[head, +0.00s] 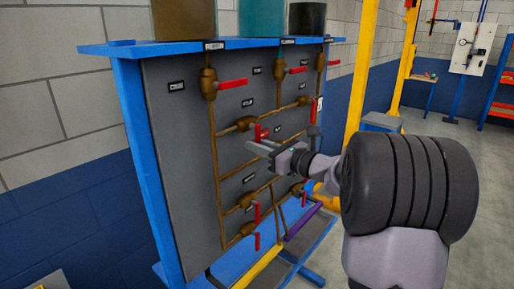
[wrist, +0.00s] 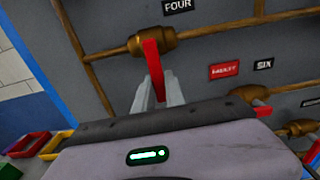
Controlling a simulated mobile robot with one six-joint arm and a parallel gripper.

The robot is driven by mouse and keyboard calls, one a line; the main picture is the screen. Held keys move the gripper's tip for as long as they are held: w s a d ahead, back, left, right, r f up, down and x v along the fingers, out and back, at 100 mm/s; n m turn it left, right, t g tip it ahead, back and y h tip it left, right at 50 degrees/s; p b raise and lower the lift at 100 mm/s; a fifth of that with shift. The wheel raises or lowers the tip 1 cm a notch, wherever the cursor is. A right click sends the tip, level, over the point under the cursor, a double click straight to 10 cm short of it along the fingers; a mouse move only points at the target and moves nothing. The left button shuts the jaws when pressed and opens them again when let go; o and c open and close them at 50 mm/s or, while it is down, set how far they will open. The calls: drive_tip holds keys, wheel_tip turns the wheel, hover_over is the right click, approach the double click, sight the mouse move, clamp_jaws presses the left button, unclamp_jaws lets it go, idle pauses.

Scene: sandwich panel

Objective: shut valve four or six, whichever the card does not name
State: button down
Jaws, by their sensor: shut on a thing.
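Valve four is a brass valve (wrist: 152,42) under a FOUR label (wrist: 178,5) in the wrist view. Its red handle (wrist: 152,62) points down across the pipe, between my fingertips. My gripper (wrist: 158,93) is shut on that handle; in the head view my gripper (head: 262,147) is at the panel. A SIX label (wrist: 263,64) sits to the right, with a red tag (wrist: 224,70) whose text I cannot read surely. Below it is a brass valve (wrist: 245,92) with a red handle (wrist: 262,110), partly hidden by my gripper.
The grey panel (head: 176,150) stands in a blue frame (head: 140,150) and carries several other red-handled valves and brass pipes. Tanks (head: 261,18) stand on top. A yellow post (head: 360,80) rises to the right of the panel. Open floor lies farther right.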

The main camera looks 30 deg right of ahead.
idle(0.3)
drive_tip(key=c, duration=1.4)
unclamp_jaws()
drive_tip(key=shift+d, duration=0.1)
drive_tip(key=p+v, duration=0.3)
drive_tip(key=v, duration=1.4)
drive_tip(key=shift+s, duration=0.2)
